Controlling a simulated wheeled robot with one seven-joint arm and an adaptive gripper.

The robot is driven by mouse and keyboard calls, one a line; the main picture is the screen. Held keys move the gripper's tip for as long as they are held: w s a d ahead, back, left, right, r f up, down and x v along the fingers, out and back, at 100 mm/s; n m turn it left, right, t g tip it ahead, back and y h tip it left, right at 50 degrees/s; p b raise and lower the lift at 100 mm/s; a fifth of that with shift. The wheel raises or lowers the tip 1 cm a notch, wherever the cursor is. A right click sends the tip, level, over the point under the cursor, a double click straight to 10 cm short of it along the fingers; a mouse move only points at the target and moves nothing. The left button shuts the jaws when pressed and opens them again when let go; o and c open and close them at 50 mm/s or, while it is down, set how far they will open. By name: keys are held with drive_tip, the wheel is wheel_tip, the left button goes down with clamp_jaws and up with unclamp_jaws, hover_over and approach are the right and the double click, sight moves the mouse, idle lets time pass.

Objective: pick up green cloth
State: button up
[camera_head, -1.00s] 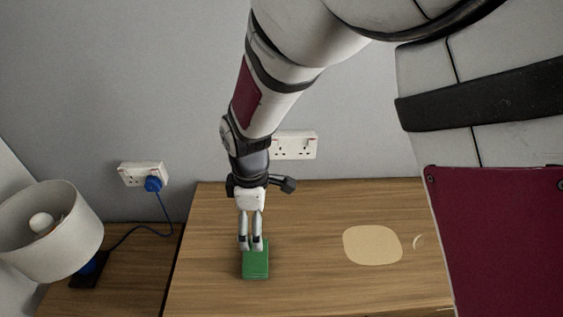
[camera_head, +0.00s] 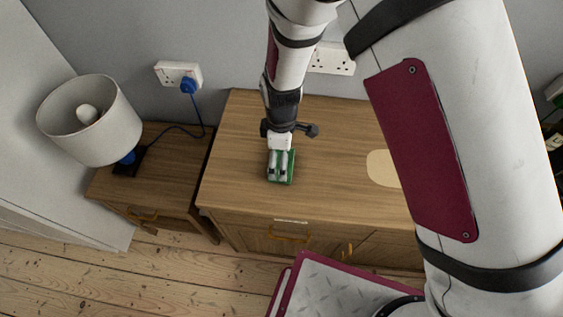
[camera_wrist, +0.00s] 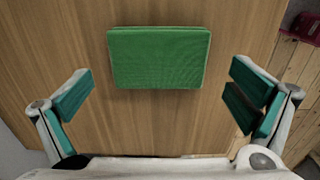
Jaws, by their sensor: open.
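The green cloth (camera_head: 290,168) is a flat folded rectangle lying on the wooden cabinet top. In the head view my gripper (camera_head: 279,172) is above it and hides part of it. In the wrist view the whole cloth (camera_wrist: 158,57) shows at the upper middle, on bare wood. My gripper's two teal-padded fingers (camera_wrist: 162,98) are spread wide apart, with the cloth ahead of and between their lines. Nothing is held. The exact height of the fingers above the cloth is hard to tell.
The cabinet top (camera_head: 330,150) is otherwise clear around the cloth, with a pale rounded patch (camera_head: 382,168) to the right. A lamp (camera_head: 92,120) stands on a lower side cabinet at left. Its blue cord runs to a wall socket (camera_head: 178,75).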

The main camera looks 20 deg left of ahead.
drive_tip(key=shift+d+f, duration=0.1)
drive_tip(key=shift+f, duration=1.7)
drive_tip(key=shift+c, duration=0.6)
drive_tip(key=c, duration=0.9)
drive_tip(key=shift+r, duration=0.15)
drive_tip(key=shift+w+r, duration=0.1)
drive_tip(key=shift+r, duration=0.45)
wheel_tip(320, 180, up, 2)
drive_tip(key=shift+r, duration=0.1)
drive_tip(key=s+d, duration=0.2)
drive_tip(key=s, duration=0.2)
drive_tip(key=s+d+r, duration=0.1)
drive_tip(key=s+d, duration=0.2)
drive_tip(key=s, duration=0.2)
drive_tip(key=s+d+b, duration=0.1)
drive_tip(key=s+d, duration=0.2)
drive_tip(key=s, duration=0.1)
drive_tip(key=shift+s+d+r, duration=0.2)
drive_tip(key=shift+s+r, duration=0.05)
drive_tip(key=shift+s, duration=0.15)
